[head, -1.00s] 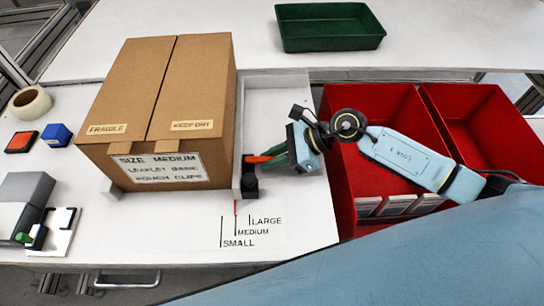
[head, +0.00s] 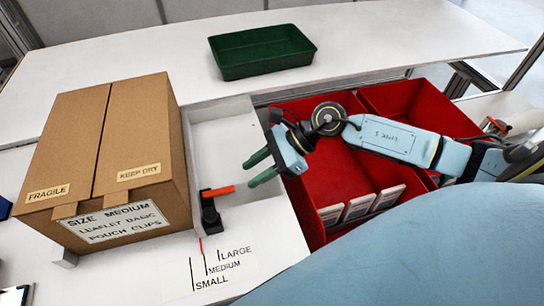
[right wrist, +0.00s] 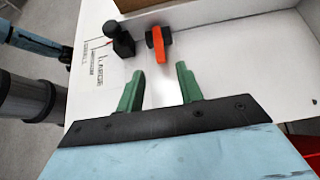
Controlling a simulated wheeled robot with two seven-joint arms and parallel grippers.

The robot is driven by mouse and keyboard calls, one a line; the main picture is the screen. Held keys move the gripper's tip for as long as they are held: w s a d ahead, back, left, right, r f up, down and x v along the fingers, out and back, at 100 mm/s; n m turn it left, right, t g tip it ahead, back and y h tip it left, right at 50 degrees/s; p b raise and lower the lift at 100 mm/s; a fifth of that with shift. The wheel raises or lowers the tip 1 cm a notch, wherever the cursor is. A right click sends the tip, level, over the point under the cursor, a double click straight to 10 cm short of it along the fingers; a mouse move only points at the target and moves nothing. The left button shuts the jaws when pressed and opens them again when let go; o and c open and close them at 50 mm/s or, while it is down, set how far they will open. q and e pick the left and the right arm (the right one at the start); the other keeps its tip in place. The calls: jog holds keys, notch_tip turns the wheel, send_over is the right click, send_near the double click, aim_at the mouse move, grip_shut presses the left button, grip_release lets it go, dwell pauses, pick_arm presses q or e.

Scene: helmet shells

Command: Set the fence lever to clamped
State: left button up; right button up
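The fence lever (head: 218,191) is an orange handle on a black base, in front of the box's right corner. In the head view its handle points right, across the white table. In the right wrist view the orange lever (right wrist: 159,45) lies just beyond the fingertips, beside a black knob (right wrist: 121,41). My right gripper (head: 251,172) is open and empty, to the right of the lever and apart from it. Its green fingers also show spread in the right wrist view (right wrist: 159,78). My left gripper is not visible in the head view.
A cardboard box (head: 115,150) labelled SIZE MEDIUM stands left of the lever. A size scale (head: 218,268) is printed in front, with a thin red pointer near the MEDIUM line. Red bins (head: 305,195) stand right, a green tray (head: 262,52) at the back.

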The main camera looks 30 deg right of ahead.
jog(key=v, duration=0.5)
jog(key=shift+d+r, duration=0.1)
jog(key=shift+s, duration=0.1)
dwell(0.3)
